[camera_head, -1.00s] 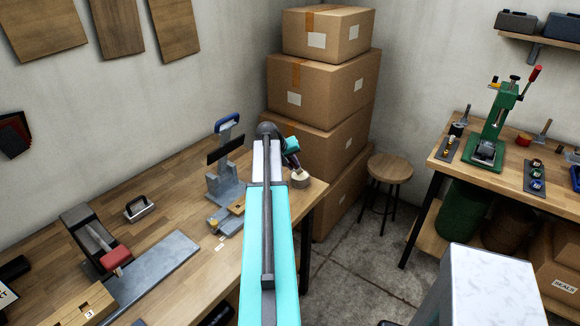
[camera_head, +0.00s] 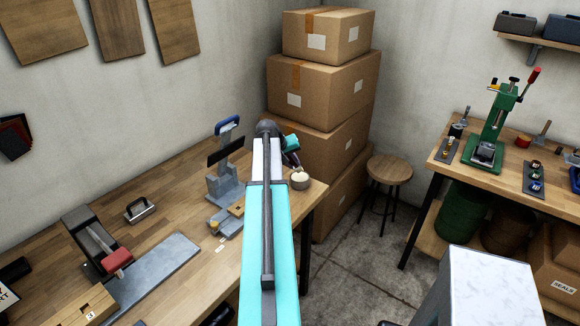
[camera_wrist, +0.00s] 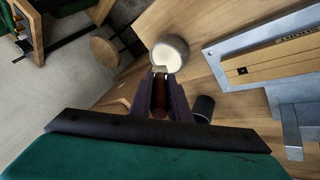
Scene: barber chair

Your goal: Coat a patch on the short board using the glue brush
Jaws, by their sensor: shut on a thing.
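My gripper (camera_wrist: 160,82) is shut on the glue brush. The brush's reddish-brown handle (camera_wrist: 160,101) shows between the dark fingers in the wrist view, and its pale tip (camera_wrist: 160,69) overlaps the near rim of the glue pot. The round pot (camera_wrist: 168,54) holds whitish glue; it stands near the bench corner in the head view (camera_head: 300,181). I cannot tell whether the tip touches the glue. A lettered wooden board (camera_wrist: 272,66), seemingly the short board, lies in a grey metal fixture right of the pot in the wrist view. My arm partly hides the fixture (camera_head: 226,187) in the head view.
A dark cylinder (camera_wrist: 204,108) stands close to the gripper's right in the wrist view. The wooden bench (camera_head: 170,222) also holds a grey plate (camera_head: 155,268) and a red-handled tool (camera_head: 117,258). Stacked boxes (camera_head: 318,95) and a stool (camera_head: 389,170) stand beyond.

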